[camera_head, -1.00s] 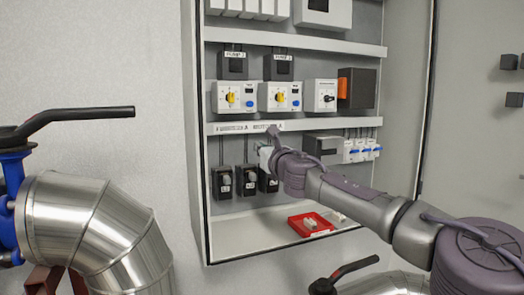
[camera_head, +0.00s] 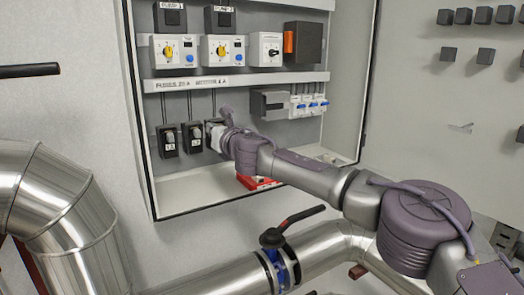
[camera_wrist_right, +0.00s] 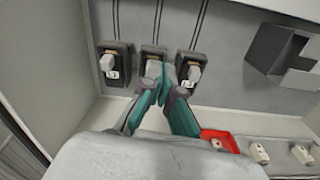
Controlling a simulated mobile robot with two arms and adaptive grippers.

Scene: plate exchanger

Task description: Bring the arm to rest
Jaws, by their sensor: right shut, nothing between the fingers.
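My right gripper (camera_head: 214,132) is inside the open cabinet, in front of the row of black fuse holders. In the right wrist view its fingertips (camera_wrist_right: 166,76) are together with nothing between them. They overlap the lower part of the middle holder (camera_wrist_right: 153,56); I cannot tell whether they touch it. A left holder (camera_wrist_right: 110,64) and a right holder (camera_wrist_right: 191,68) flank it, each with a pale fuse body. In the head view two holders (camera_head: 168,141) (camera_head: 192,138) show clearly, and the third is largely behind the gripper. My left gripper is not in view.
The cabinet floor (camera_head: 195,187) holds a red tray (camera_head: 258,183), partly hidden by my right arm. White pieces (camera_wrist_right: 258,153) lie beside it in the wrist view. A grey box (camera_head: 270,103) is right of the holders.

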